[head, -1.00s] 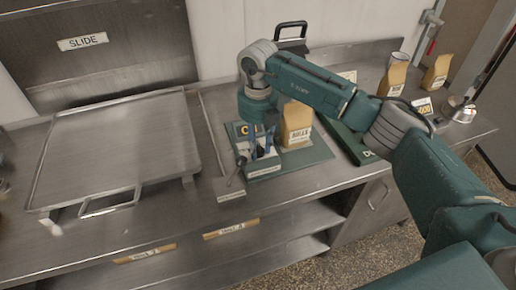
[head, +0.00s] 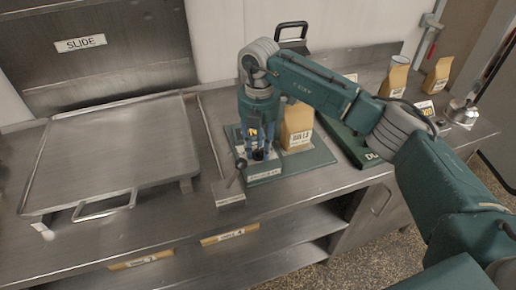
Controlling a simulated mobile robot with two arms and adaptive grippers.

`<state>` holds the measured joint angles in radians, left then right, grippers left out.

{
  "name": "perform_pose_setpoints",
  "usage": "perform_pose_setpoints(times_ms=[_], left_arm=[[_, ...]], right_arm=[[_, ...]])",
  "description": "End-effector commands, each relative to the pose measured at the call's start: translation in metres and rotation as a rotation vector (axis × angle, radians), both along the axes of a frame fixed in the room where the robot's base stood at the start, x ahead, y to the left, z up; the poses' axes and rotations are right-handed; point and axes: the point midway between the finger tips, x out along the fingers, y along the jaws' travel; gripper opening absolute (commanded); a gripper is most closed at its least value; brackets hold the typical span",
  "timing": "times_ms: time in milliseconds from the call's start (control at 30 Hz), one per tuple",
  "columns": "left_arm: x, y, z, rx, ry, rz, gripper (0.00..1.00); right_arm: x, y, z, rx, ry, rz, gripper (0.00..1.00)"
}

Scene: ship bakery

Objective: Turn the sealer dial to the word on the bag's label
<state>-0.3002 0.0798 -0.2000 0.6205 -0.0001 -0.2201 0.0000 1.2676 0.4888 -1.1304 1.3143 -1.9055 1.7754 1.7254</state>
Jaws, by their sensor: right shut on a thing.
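My right gripper (head: 258,153) points down over the green base plate (head: 318,157) on the steel counter. It is shut on the sealer dial, which is mostly hidden by the fingers. A dark panel with a yellow letter (head: 252,132) shows partly behind the gripper. The brown paper bag (head: 297,122) stands upright on the same plate, just right of the gripper. Its white label (head: 301,138) faces me, but the print is too small to read surely. My left gripper is out of view.
A small lever on a grey block (head: 229,192) sits at the front left of the plate. A large steel tray (head: 115,145) with a handle lies left. A dark green board (head: 350,138), more brown bags (head: 394,78) and a metal pot (head: 461,112) stand right.

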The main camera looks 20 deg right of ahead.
Motion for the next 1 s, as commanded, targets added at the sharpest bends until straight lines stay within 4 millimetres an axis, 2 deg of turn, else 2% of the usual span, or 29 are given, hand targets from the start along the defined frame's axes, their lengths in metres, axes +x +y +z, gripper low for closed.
perform_pose_setpoints(times_ms=[33, 567, 600, 667, 1000], left_arm=[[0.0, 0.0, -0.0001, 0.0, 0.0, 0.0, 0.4], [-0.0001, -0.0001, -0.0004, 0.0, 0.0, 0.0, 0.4], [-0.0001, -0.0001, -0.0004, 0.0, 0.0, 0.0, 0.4], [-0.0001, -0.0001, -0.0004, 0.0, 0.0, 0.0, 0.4], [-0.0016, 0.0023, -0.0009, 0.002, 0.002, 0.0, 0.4]], right_arm=[[0.005, -0.0043, 0.005, -0.004, -0.016, -0.02, 0.03], [0.0045, -0.0053, 0.0049, -0.005, -0.014, -0.044, 0.03], [0.0045, -0.0053, 0.0049, -0.005, -0.014, -0.044, 0.33], [0.0043, -0.0055, 0.0044, -0.006, -0.013, -0.044, 0.45], [0.0018, -0.0024, 0.0036, -0.004, -0.006, -0.036, 0.47]])
